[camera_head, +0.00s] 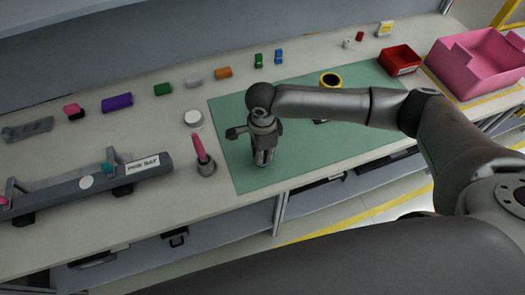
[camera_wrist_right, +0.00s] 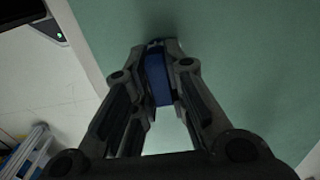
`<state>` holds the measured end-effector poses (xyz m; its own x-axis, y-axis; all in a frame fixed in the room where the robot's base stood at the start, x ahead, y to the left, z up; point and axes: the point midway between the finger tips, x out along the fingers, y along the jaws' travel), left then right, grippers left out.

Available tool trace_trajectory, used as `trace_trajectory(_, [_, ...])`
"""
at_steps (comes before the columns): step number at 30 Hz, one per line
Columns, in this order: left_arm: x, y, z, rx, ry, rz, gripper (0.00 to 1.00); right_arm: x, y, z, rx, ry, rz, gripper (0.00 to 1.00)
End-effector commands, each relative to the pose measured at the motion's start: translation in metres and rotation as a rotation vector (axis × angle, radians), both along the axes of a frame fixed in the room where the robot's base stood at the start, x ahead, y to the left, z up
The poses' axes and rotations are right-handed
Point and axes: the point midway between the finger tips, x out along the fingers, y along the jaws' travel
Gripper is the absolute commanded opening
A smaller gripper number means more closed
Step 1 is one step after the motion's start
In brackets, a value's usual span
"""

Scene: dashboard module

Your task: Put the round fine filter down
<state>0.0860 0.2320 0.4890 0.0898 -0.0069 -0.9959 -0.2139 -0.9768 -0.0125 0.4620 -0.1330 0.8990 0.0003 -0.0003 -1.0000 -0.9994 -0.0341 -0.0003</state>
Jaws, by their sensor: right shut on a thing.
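My right gripper (camera_head: 263,157) points down over the left part of the green mat (camera_head: 330,150). In the right wrist view its fingers (camera_wrist_right: 157,48) are shut on a dark blue piece (camera_wrist_right: 157,80). The fingers hide most of the piece's outline, so I cannot tell whether it is the round fine filter. The piece is close to the mat; I cannot tell whether it touches. A white round piece (camera_head: 193,118) lies at the mat's left edge. My left gripper is not in view.
A pink-handled tool in a round holder (camera_head: 206,168) stands left of the gripper. A long grey module (camera_head: 80,195) lies at the left. Small coloured blocks (camera_head: 117,103) line the back. A yellow-black ring (camera_head: 330,80), red bin (camera_head: 400,60) and pink bin (camera_head: 478,62) are at the right.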

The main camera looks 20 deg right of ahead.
Motion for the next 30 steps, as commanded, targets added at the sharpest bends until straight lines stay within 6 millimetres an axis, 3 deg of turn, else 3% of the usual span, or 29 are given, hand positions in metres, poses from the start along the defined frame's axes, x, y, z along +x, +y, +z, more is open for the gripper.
trace_trajectory(1, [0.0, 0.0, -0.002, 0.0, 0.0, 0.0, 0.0, 0.0, 0.0, -0.002, 0.0, 0.0, 0.0, 0.15])
trace_trajectory(6, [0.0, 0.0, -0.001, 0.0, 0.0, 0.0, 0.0, 0.0, 0.0, -0.001, 0.0, 0.0, 0.0, 0.35])
trace_trajectory(19, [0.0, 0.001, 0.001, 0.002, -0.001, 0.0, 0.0, 0.001, 0.0, 0.006, 0.001, -0.002, 0.0, 0.35])
trace_trajectory(23, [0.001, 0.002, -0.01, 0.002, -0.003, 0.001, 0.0, 0.001, 0.0, 0.026, 0.002, -0.006, 0.003, 0.35])
trace_trajectory(30, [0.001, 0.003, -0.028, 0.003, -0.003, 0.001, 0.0, 0.001, 0.0, 0.079, 0.001, -0.006, 0.001, 0.35])
